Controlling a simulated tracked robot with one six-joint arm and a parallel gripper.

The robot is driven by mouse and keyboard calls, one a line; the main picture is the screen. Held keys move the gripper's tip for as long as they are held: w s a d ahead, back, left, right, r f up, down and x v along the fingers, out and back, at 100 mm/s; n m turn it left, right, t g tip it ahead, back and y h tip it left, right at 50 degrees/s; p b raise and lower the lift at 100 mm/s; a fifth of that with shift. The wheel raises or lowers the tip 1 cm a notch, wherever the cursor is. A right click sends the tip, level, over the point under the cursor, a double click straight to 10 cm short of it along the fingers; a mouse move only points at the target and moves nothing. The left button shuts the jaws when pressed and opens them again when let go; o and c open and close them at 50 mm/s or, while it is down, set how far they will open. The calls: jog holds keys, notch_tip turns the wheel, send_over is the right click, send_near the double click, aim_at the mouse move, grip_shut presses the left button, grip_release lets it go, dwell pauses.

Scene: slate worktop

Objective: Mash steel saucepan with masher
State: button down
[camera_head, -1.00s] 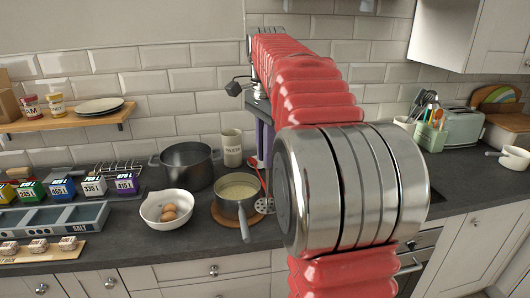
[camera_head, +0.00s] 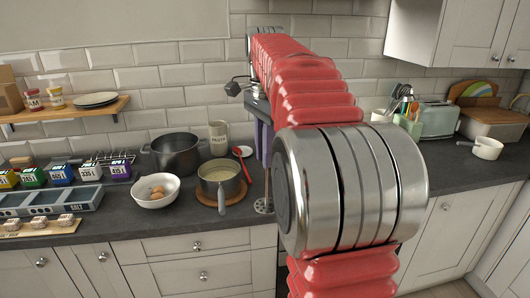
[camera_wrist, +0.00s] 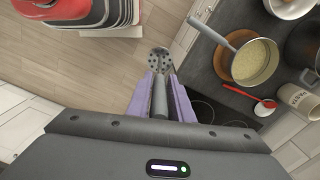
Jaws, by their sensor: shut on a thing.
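The steel saucepan (camera_head: 228,186), with pale contents, stands on a round wooden board on the worktop. Its handle points toward the front edge. It also shows at the upper right of the wrist view (camera_wrist: 273,66). My gripper (camera_wrist: 160,84) has purple fingers shut on the handle of the masher (camera_wrist: 159,62). The masher's perforated head points away from the fingers, and floor shows behind it in the wrist view. In the head view the masher's head (camera_head: 263,206) hangs right of the saucepan, apart from it. My arm hides most of the gripper there.
A white bowl of eggs (camera_head: 148,201), a dark pot (camera_head: 175,156) and a cream canister (camera_head: 218,133) stand around the saucepan. A red spoon (camera_head: 244,165) lies to its right. The worktop's front edge runs between the saucepan and the floor.

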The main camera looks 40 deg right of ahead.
jog(key=shift+s, duration=0.5)
jog(key=w+a+f+n, duration=0.1)
jog(key=a+f+n, duration=0.2)
jog(key=a+f, duration=0.1)
jog(key=w+a+f+n, duration=0.2)
jog(key=a+f+n, duration=0.1)
jog(key=f, duration=0.3)
jog(key=w+a+f+n, duration=0.1)
jog(key=a+f+n, duration=0.2)
jog(key=a+f, duration=0.2)
jog(key=shift+w+f+n, duration=0.3)
jog(key=shift+w, duration=0.05)
jog(key=w+a+f+n, duration=0.2)
jog(key=a+f+n, duration=0.2)
jog(key=f, duration=0.3)
jog(key=w+a+f+n, duration=0.2)
jog(key=a+f+n, duration=0.3)
jog(key=a+f, duration=0.2)
jog(key=shift+w+a+f+n, duration=0.15)
jog(key=shift+w+f+n, duration=0.2)
jog(key=shift+f, duration=0.2)
